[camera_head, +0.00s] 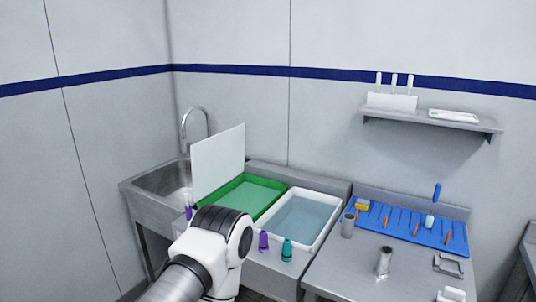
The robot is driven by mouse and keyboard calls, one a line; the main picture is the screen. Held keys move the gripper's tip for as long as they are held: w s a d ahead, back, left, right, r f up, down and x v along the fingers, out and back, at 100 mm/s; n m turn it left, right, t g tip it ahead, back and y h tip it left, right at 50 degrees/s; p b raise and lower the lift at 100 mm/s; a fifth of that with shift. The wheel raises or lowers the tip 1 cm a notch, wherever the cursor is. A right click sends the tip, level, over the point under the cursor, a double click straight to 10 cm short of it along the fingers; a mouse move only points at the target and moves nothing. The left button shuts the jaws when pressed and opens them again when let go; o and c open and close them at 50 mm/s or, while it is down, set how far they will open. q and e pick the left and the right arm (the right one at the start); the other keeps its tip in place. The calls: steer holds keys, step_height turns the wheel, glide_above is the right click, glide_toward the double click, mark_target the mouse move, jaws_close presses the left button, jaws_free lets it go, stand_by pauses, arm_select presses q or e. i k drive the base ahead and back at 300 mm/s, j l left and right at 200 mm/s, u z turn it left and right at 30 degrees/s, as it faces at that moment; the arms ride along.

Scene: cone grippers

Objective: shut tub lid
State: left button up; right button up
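A green tub (266,187) sits on the steel counter, left of the middle. A flat white panel (218,160), which looks like its lid, stands upright and open along the tub's left side. A white tub (334,207) of clear bluish liquid stands to its right, with no lid on it. One of my white arms comes in from the lower left, and its dark-ringed joint covers the green tub's front left corner. The gripper of this arm is hidden or out of frame. My other gripper is not visible.
A steel sink (165,178) with a tap is at left. Purple (263,240) and teal (287,250) bottles stand in front of the tubs. A blue rack (400,221) with orange-handled tools and metal cups are on the right table. A shelf (430,119) hangs above.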

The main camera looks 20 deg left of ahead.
mark_target(217, 160)
steer(key=i+j+z, duration=0.2)
steer(key=j+z, duration=0.15)
steer(key=j, duration=1.2)
steer(key=j+z, duration=0.35)
steer(key=j, duration=3.35)
